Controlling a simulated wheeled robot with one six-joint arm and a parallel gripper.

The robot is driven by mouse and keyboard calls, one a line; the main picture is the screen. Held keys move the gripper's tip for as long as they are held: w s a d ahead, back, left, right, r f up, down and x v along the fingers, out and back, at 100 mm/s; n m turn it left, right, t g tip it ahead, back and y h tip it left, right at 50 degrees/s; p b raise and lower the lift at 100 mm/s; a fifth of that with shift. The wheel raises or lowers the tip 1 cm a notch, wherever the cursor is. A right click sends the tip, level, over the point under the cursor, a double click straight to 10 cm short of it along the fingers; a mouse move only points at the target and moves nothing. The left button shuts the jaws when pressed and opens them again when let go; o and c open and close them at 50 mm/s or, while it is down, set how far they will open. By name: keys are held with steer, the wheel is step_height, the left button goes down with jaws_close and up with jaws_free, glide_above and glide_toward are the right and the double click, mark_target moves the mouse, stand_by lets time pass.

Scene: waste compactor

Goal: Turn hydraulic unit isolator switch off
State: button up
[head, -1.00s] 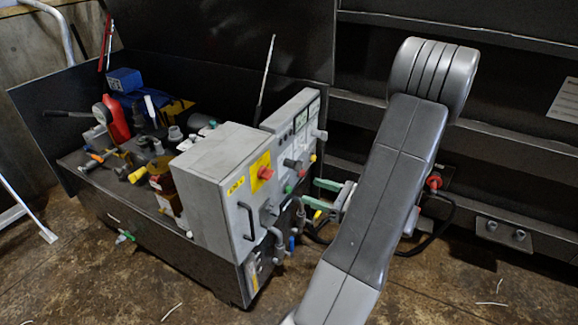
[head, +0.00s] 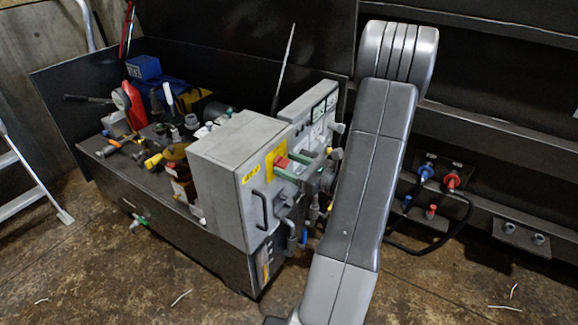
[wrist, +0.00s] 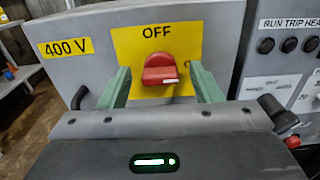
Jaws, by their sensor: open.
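The red isolator switch (wrist: 160,70) sits on a yellow plate (wrist: 128,45) on the front of a grey cabinet, with "OFF" printed above it. A white mark shows low on its knob; I cannot tell surely which way it points. Another marking at the plate's right is partly hidden by a finger. My gripper (wrist: 164,88) is open, its green fingers left and right of the knob with gaps on both sides. In the head view, the switch (head: 281,162) is partly behind the fingers of my gripper (head: 288,170), which face the cabinet (head: 222,175).
A black door handle (head: 260,208) stands out below the switch. A second panel (wrist: 287,60) with black buttons and a red knob is at the right. Pipes (head: 291,232) run below. Tools and fittings lie on the bench at left. Cables hang from sockets (head: 440,177) at right.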

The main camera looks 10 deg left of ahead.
steer(key=shift+w+a, duration=0.1)
steer(key=shift+a, duration=0.15)
steer(key=c, duration=1)
